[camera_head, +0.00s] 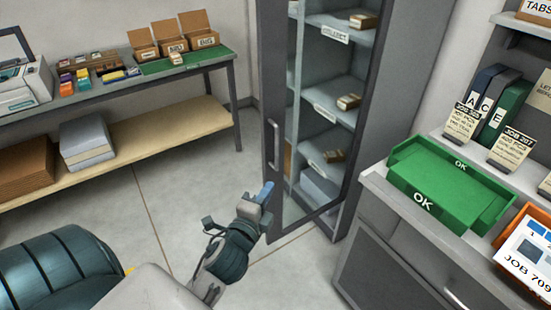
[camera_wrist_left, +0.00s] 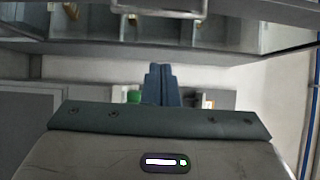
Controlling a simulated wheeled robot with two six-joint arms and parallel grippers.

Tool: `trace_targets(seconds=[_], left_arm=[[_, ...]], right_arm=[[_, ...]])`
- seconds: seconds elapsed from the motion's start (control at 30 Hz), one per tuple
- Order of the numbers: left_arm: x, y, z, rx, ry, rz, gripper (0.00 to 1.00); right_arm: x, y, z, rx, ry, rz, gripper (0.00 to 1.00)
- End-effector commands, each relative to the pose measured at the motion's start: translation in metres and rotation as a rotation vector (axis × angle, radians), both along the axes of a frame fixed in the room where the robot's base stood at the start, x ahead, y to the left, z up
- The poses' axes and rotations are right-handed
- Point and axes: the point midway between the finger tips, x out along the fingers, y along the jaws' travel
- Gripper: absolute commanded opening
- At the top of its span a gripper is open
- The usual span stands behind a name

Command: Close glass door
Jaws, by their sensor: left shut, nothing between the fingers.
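The glass door (camera_head: 262,75) has a grey frame and a vertical handle (camera_head: 272,145) on its left side. It belongs to the tall grey cabinet (camera_head: 400,75) and looks partly open, with its handle side swung out to the left; the exact gap is hard to tell. Shelves with small boxes show through the glass. My left gripper (camera_head: 267,192) is shut and empty, at the lower left part of the door frame, below the handle. I cannot tell whether it touches the frame. Its closed blue fingers also show in the left wrist view (camera_wrist_left: 162,85). My right gripper is not seen.
A low grey counter (camera_head: 385,265) with a green OK tray (camera_head: 450,185) and an orange bin (camera_head: 525,255) stands right of the cabinet. A workbench (camera_head: 110,95) with boxes runs along the left wall. The floor (camera_head: 170,210) between is clear.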

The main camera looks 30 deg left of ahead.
Motion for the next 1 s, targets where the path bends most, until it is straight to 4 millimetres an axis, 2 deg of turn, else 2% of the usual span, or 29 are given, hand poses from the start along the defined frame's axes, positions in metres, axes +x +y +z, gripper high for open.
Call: trace_targets(seconds=[0.17,0.5,0.7,1.0], left_arm=[[0.028,0.005,0.004,-0.001,-0.001,0.0,0.0],[0.098,0.02,0.004,-0.002,0.001,0.0,0.0],[0.11,0.044,0.001,0.001,0.002,0.0,0.0],[0.115,0.052,0.0,-0.004,0.001,-0.001,0.0]], right_arm=[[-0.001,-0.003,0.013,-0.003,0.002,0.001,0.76],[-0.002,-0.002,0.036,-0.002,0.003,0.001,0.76],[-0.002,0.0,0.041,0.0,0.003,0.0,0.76],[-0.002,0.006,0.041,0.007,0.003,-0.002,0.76]])
